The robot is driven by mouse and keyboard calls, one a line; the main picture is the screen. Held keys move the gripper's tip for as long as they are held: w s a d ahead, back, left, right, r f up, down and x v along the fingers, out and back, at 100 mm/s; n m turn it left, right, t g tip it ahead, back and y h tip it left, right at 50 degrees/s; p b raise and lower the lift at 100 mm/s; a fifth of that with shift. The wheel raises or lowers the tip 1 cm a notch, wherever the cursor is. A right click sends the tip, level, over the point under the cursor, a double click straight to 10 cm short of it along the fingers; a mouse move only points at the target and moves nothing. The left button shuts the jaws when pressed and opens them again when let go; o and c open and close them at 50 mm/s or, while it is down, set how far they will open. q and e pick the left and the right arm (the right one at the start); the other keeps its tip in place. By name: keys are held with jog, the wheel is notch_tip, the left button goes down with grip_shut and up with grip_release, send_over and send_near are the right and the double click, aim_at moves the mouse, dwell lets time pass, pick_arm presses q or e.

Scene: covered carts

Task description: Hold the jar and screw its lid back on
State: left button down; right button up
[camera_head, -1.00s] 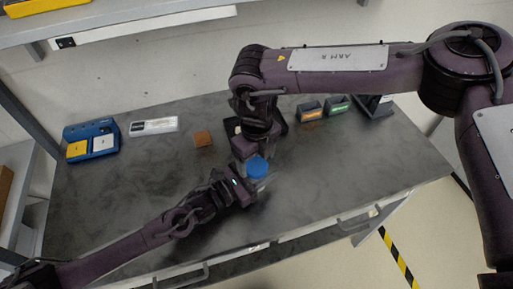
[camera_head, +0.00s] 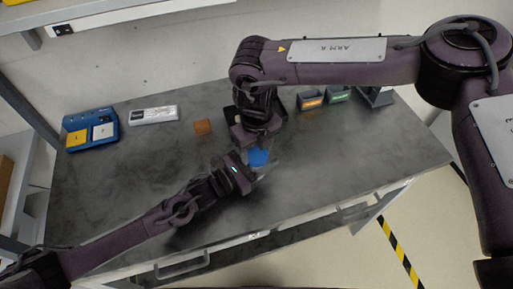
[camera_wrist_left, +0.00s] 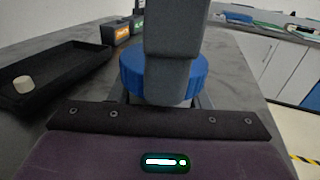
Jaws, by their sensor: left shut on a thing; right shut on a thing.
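A blue ribbed lid (camera_head: 259,157) sits at the top of the jar near the middle of the table; in the left wrist view the lid (camera_wrist_left: 135,72) is large and close. My left gripper (camera_head: 260,172) comes from the lower left and is shut on the jar, whose body is mostly hidden by the fingers and lid. My right gripper (camera_head: 256,148) reaches down from above and is shut on the lid. One of its grey fingers crosses in front of the lid in the left wrist view. Whether the lid's thread is engaged cannot be seen.
A black tray (camera_wrist_left: 75,80) with a small pale piece lies beside the jar. The table's right front is clear.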

jog(key=m, duration=0.4)
jog(key=shift+m, duration=0.4)
jog(key=m, duration=0.9)
jog(key=shift+m, duration=0.4)
jog(key=m, duration=0.6)
jog(key=o, duration=1.1)
jog(key=shift+o, duration=0.2)
notch_tip(320, 180, up, 12)
